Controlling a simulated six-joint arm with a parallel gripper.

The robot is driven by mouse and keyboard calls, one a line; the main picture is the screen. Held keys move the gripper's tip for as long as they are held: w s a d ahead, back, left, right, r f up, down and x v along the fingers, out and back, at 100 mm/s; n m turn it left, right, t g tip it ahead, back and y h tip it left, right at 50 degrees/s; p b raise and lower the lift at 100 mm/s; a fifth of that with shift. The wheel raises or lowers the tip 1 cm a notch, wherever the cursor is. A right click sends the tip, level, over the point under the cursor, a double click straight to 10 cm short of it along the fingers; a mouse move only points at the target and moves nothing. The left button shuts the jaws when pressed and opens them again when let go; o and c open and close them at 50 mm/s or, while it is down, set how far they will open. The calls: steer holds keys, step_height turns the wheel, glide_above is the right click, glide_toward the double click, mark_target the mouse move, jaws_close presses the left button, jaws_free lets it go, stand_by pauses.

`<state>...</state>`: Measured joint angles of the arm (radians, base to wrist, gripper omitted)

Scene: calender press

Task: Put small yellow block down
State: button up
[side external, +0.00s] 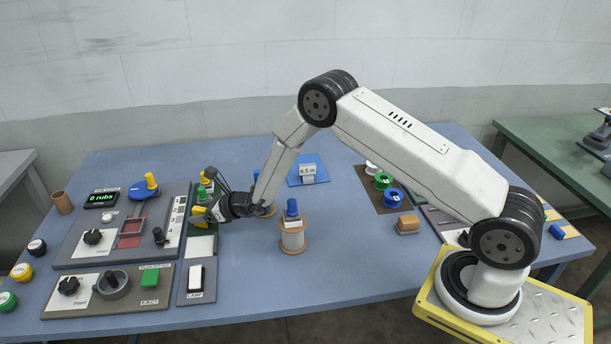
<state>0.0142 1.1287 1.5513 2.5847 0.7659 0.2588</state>
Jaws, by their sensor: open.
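A small yellow block (198,216) shows at the left end of my gripper (213,207). It is at the dark green strip beside the control panel. My gripper reaches left and low over this strip, with its dark fingers open around or right beside the block. The fingers partly hide the block, and I cannot tell whether they touch it or exactly what it rests on.
A press panel (75,250) with knobs and a yellow-topped blue lever (145,187) lies left. A spool with a blue top (292,232) stands close right of my gripper. A lamp switch (195,280) is in front. The blue table (350,270) is clear at front centre.

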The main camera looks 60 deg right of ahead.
steer(key=shift+v, duration=0.75)
step_height(320, 180, up, 7)
steer(key=shift+s+r, duration=0.15)
steer(key=shift+s, duration=0.15)
steer(key=shift+d, duration=0.15)
